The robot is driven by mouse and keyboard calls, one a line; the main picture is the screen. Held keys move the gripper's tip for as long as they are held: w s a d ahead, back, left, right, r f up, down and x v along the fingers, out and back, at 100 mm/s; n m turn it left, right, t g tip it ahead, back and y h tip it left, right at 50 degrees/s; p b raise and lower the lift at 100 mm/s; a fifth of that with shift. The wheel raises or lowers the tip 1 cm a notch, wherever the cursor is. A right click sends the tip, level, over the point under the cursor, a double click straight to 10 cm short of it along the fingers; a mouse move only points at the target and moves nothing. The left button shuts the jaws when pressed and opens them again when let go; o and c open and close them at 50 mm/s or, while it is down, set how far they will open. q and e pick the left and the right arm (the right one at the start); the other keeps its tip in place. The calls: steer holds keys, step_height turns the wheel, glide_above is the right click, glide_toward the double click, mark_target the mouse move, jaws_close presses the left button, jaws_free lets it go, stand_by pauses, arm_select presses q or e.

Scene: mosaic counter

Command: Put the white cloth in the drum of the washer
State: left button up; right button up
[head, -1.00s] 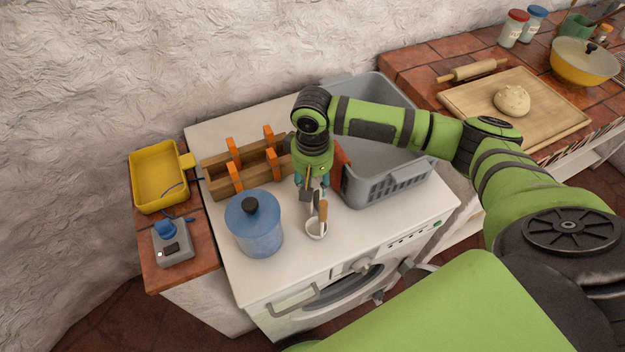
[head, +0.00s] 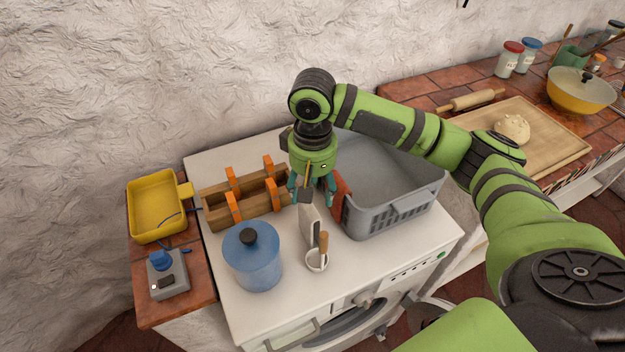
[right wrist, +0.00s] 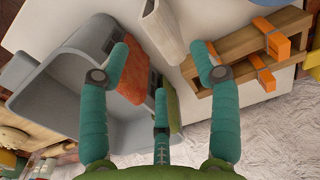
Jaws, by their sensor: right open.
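The washer (head: 400,250) is a white front-loader, with its round window partly showing at the bottom edge of the head view. A folded white piece, which looks like the white cloth (head: 308,225), stands upright on its top and also shows in the right wrist view (right wrist: 163,28). My right gripper (head: 312,195) is open and empty just above and behind it, its teal fingers spread. In the right wrist view the white piece is beyond the fingertips (right wrist: 160,62), apart from them. The drum's inside is hidden. My left gripper is not in view.
A blue lidded canister (head: 253,262) and a white cup (head: 316,262) with a wooden handle stand at the front. A wooden rack with orange clips (head: 240,212) is left. A grey basket (head: 385,215) with red (right wrist: 128,82) and green cloths (right wrist: 173,108) is right.

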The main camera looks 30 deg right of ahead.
mark_target(313, 205)
step_height(313, 205, up, 2)
steer(key=shift+r, duration=0.25)
steer(key=shift+o, duration=0.6)
steer(key=shift+f+b, duration=0.15)
steer(key=shift+b, duration=0.25)
step_height(313, 205, down, 8)
steer(key=b, duration=0.2)
steer(key=shift+d+f+b, duration=0.1)
steer(key=shift+f+b, duration=0.05)
steer(key=shift+b, duration=0.15)
steer(key=shift+f+p, duration=0.4)
steer(key=shift+f, duration=0.25)
step_height(313, 205, down, 4)
steer(key=shift+f+p, duration=0.25)
steer(key=shift+p, duration=0.4)
steer(key=shift+f, duration=0.4)
steer(key=c, duration=1.4)
